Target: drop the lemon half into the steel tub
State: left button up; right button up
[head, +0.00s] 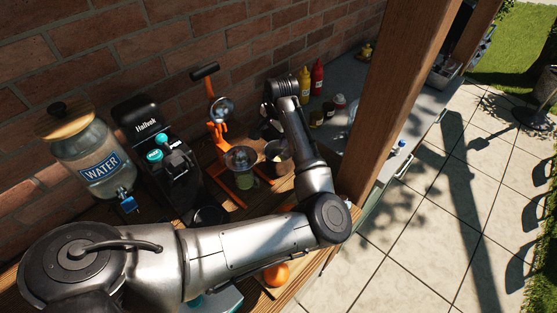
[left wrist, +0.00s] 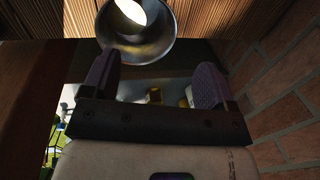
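The steel tub (head: 279,160) stands on the wooden table, right of the orange press. In the left wrist view the tub (left wrist: 140,45) is at the top, beyond my fingertips. A pale, bright oval shows inside it; I cannot tell whether this is the lemon half or a patch of sunlight. My left gripper (head: 267,129) is beside and just above the tub, partly hidden by its wrist. In the left wrist view the fingers of my left gripper (left wrist: 155,78) are wide apart with nothing between them. No lemon half is clearly identifiable elsewhere. My right gripper is not in view.
An orange hand press (head: 218,135) with a glass jar stands left of the tub. A black drinks machine (head: 150,135) and a water dispenser (head: 92,155) stand further left. Yellow (head: 304,85) and red (head: 317,78) bottles are behind. An orange fruit (head: 276,273) lies at the front edge.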

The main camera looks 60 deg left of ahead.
pick_arm(q)
jog(key=shift+o, duration=0.5)
jog(key=shift+r, duration=0.1)
notch_tip(320, 180, up, 14)
jog(key=d+p, duration=0.1)
jog(key=d, duration=0.1)
jog(key=shift+w+d+f+p, duration=0.15)
jog(key=shift+w+f+p, duration=0.05)
jog(key=shift+f+p, duration=0.1)
dwell(0.4)
